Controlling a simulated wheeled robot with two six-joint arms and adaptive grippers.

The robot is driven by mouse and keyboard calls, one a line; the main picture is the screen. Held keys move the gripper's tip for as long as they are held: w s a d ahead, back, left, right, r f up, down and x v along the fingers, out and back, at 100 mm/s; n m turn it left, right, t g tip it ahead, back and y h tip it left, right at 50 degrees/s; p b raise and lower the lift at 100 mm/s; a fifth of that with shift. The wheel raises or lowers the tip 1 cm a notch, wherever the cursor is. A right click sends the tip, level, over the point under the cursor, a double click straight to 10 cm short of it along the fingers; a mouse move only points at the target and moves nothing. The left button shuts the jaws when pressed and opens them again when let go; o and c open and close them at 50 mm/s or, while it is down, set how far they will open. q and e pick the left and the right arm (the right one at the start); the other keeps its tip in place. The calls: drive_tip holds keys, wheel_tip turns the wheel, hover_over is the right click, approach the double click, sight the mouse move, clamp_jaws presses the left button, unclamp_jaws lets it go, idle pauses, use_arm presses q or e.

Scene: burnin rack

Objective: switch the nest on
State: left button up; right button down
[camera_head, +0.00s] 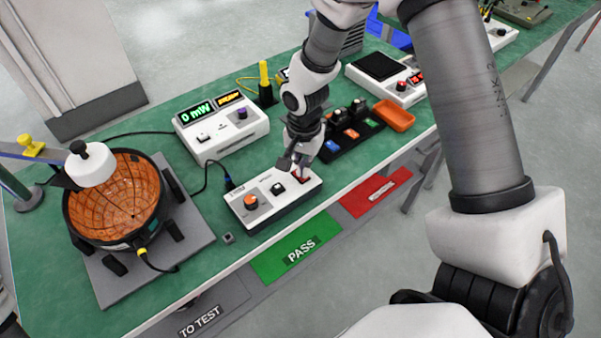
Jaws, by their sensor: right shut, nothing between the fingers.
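A white control box (265,205) with a dark front edge lies on the green bench top. It has an orange knob (251,202), a black switch (278,188) and a red switch (300,178) at its right end. My right gripper (294,167) is shut and empty, pointing down at the box's right end beside the red switch. Whether it touches the switch, and the switch's position, I cannot tell. A round copper-coloured bowl fixture (112,200) in a black ring sits on a grey plate at the left. My left gripper is not in view.
A white meter (220,132) reading "0 mW" stands behind the box. A black tray (345,143) with coloured blocks and an orange tray (394,115) lie to the right. Green PASS (297,248) and red (376,191) panels line the front edge. Cables cross the bench.

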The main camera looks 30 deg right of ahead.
drive_tip(key=shift+f+b, duration=0.5)
drive_tip(key=shift+f, duration=0.25)
drive_tip(key=shift+r, duration=0.1)
wheel_tip(320, 180, up, 7)
drive_tip(key=p, duration=0.6)
idle(0.5)
